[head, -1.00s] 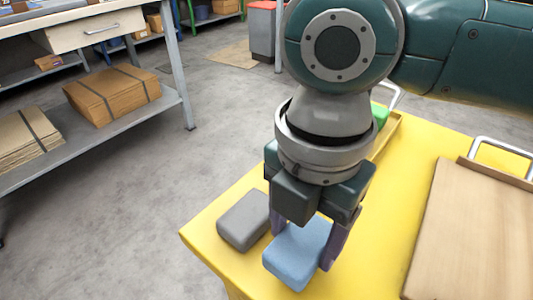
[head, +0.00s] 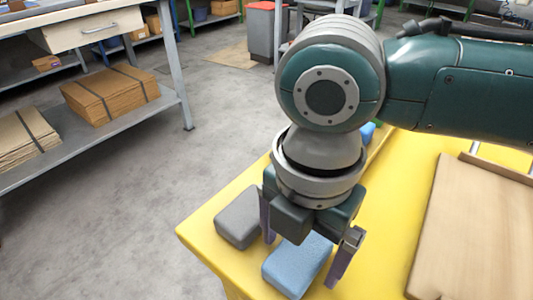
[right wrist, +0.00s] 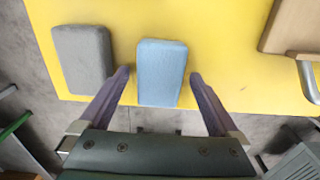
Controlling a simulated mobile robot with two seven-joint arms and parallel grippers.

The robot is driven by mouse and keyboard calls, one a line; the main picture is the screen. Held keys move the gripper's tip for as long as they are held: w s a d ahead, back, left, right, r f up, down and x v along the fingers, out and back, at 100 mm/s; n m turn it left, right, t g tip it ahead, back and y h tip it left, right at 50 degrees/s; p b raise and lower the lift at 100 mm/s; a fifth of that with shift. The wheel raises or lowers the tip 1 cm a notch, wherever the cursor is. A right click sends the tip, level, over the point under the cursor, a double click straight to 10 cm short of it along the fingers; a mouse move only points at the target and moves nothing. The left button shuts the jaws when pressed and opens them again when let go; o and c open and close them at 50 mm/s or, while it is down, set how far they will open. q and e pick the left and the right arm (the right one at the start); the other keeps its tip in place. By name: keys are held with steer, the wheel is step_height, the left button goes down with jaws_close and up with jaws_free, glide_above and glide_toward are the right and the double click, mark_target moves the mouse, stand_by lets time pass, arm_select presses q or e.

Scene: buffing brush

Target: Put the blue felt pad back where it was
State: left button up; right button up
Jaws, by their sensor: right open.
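The blue felt pad (head: 297,266) lies on the yellow table top near its front edge, to the right of a grey pad (head: 238,219). My right gripper (head: 300,263) is open, pointing down, with one finger on each side of the blue pad. In the right wrist view the blue pad (right wrist: 161,72) lies between the spread fingertips of the gripper (right wrist: 160,74), with a gap on both sides. The grey pad (right wrist: 83,57) is left of the left finger there. My left gripper is not in view.
A brown board (head: 475,235) with a metal handle lies on the table at right. A small blue item (head: 367,133) shows behind my wrist, mostly hidden. Yellow table top (head: 385,220) is clear between gripper and board. A shelf with cardboard stacks (head: 110,100) stands at left.

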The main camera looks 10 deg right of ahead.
mark_target(299, 252)
step_height(299, 252, up, 12)
steer(key=p, duration=0.4)
steer(key=s+a+f+m+t+y, duration=0.2)
steer(key=s+a+m+y, duration=0.3)
steer(key=m, duration=0.4)
steer(key=s+d+f+m+h, duration=0.1)
steer(key=s+d+m+h, duration=0.1)
steer(key=d+m, duration=0.5)
steer(key=s+d+f+m+t+h, duration=0.1)
steer(key=s+d+m+h, duration=0.1)
steer(key=s+d+m, duration=0.3)
steer(key=d+m, duration=0.2)
steer(key=shift+d+f+m+t+h, duration=0.2)
steer(key=shift+f+m+t+h, duration=0.1)
steer(key=shift+f+m+h, duration=0.1)
steer(key=shift+s, duration=0.1)
